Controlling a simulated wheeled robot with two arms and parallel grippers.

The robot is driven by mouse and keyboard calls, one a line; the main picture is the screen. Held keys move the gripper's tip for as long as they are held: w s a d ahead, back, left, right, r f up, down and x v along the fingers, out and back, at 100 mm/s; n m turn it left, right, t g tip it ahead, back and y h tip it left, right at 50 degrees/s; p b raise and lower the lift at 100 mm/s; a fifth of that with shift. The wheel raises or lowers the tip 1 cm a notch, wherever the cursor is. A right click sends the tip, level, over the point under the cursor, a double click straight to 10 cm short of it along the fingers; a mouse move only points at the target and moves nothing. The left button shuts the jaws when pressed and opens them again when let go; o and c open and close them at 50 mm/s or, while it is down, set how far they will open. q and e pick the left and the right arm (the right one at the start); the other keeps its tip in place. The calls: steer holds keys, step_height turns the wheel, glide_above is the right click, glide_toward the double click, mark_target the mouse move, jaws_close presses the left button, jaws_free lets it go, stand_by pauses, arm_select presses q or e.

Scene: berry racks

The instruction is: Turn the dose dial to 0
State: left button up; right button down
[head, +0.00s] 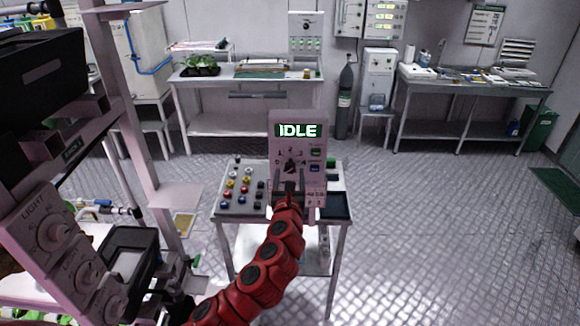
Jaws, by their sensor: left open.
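The dose dial (290,164) is a dark knob on the front of a pale upright control box, below a lit display (298,130) reading IDLE. Small marks ring the dial, too small to read surely, and I cannot tell its exact pointing. My left gripper (289,181), at the end of the red arm, is open in front of the box, with its fingers at the dial's lower edge. It hides part of the dial's lower side. I cannot tell whether the fingers touch the dial. My right gripper is not in view.
The box stands on a small cart (226,208) with coloured knobs at its left and a dark tray (336,206) at its right. A rack post and a panel marked LIGHT (55,235) fill the left foreground. The floor to the right is clear.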

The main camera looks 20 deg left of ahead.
mark_target(290, 171)
arm_select(q)
steer(key=shift+x, duration=1)
steer(key=shift+w+p, duration=0.3)
steer(key=shift+w, duration=0.25)
steer(key=shift+a, duration=0.1)
jaws_close()
